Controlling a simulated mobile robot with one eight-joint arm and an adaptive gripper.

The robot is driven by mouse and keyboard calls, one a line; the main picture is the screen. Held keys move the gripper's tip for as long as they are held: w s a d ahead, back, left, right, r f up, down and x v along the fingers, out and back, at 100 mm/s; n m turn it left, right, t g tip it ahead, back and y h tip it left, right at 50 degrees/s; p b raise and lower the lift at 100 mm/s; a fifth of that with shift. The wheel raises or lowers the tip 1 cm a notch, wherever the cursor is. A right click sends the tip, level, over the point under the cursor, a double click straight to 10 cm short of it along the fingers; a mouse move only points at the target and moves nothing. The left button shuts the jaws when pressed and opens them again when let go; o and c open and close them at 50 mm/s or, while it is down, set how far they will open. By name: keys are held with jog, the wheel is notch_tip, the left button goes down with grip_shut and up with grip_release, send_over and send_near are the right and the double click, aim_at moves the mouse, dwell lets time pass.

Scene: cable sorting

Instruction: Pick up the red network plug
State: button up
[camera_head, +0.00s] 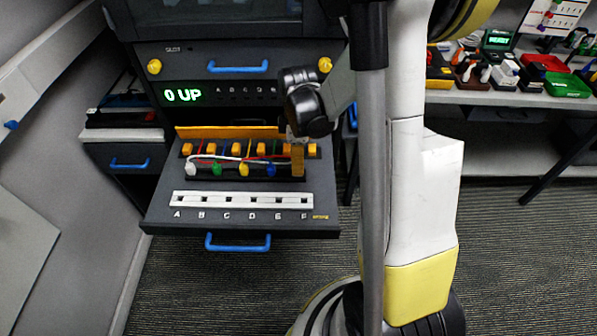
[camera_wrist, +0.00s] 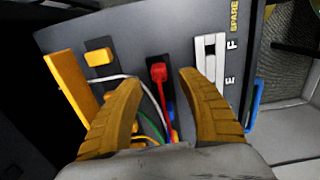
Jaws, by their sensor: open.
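The red network plug (camera_wrist: 158,73) shows in the wrist view, with its red cable running back toward my gripper. It lies between the two tan fingers of my gripper (camera_wrist: 161,80), which are open and apart on either side of it. No contact shows. In the head view my gripper (camera_head: 297,160) points down at the right end of the cable row and hides the red plug. The white (camera_head: 190,169), green (camera_head: 216,169), yellow (camera_head: 243,169) and blue (camera_head: 270,169) plugs stand in a row to its left.
A white strip (camera_head: 242,200) with slots A to F lies on the pulled-out drawer (camera_head: 160,215), in front of the plugs. Orange blocks (camera_head: 235,149) and an orange bar (camera_head: 225,132) stand behind them. A display (camera_head: 182,96) reads "0 UP". A cluttered bench (camera_head: 480,97) stands right.

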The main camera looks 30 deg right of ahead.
notch_tip(320, 180, down, 5)
jog(key=b, duration=0.2)
jog(key=shift+d+b, duration=0.15)
jog(key=shift+b, duration=0.15)
jog(key=shift+s+r, duration=0.1)
grip_shut()
jog(key=shift+r+p, duration=0.4)
jog(key=shift+r, duration=0.15)
jog(key=r+p, duration=0.1)
jog(key=r, duration=0.1)
jog(key=r+p, duration=0.1)
jog(key=r, duration=0.1)
jog(key=shift+d, duration=0.4)
jog(key=s+d+r+p, duration=0.2)
jog(key=d+r+p, duration=0.4)
jog(key=d+r, duration=0.3)
jog(key=shift+s+d+r, duration=0.15)
jog(key=shift+d+r, duration=0.05)
jog(key=shift+d, duration=0.6)
